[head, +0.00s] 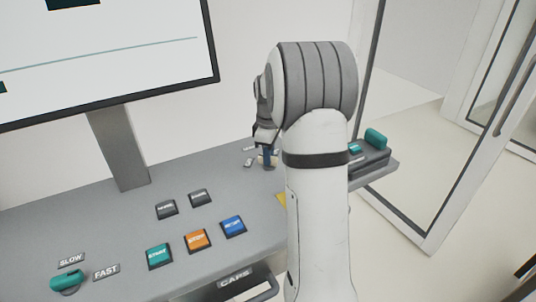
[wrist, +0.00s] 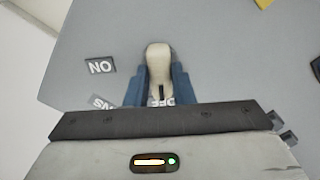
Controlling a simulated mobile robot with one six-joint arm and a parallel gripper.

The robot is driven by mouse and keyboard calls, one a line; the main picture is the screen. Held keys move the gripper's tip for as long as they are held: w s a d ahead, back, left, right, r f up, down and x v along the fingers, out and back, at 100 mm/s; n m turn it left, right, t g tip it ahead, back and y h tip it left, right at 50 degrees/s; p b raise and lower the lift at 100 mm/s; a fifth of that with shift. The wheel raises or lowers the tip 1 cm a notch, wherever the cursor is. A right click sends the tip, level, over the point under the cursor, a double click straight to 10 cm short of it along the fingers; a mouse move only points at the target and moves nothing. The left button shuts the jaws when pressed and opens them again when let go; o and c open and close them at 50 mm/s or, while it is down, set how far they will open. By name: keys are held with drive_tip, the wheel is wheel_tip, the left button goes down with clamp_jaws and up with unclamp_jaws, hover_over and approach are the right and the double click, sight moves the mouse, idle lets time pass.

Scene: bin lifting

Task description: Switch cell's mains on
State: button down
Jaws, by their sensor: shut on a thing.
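The mains switch shows in the wrist view as a cream rounded handle (wrist: 158,58) between the blue fingers of my gripper (wrist: 160,78). My gripper is shut on it. An upside-down ON label (wrist: 100,67) lies to the left of the handle. An OFF label (wrist: 162,101) shows partly between the fingers, and another label (wrist: 103,103) is cut off by the gripper body. In the head view my gripper (head: 266,152) points down at the far part of the grey console, and my arm hides much of the area around it.
The grey console (head: 110,215) carries START, STOP and blue buttons (head: 233,227), and a teal SLOW/FAST knob (head: 66,280). A monitor (head: 110,55) stands behind. A dark unit with a teal part (head: 375,138) sits at the right end, near a glass door (head: 440,180).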

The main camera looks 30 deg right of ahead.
drive_tip(key=shift+m, duration=2.3)
drive_tip(key=m, duration=0.4)
drive_tip(key=shift+s+f+m, duration=0.1)
drive_tip(key=shift+m, duration=0.2)
drive_tip(key=m, duration=0.4)
drive_tip(key=shift+m+b, duration=0.3)
drive_tip(key=shift+m, duration=2.1)
drive_tip(key=c, duration=1.2)
unclamp_jaws()
drive_tip(key=shift+c, duration=0.2)
drive_tip(key=shift+d+r, duration=0.1)
drive_tip(key=shift+r, duration=0.45)
wheel_tip(320, 180, up, 7)
drive_tip(key=shift+f, duration=0.1)
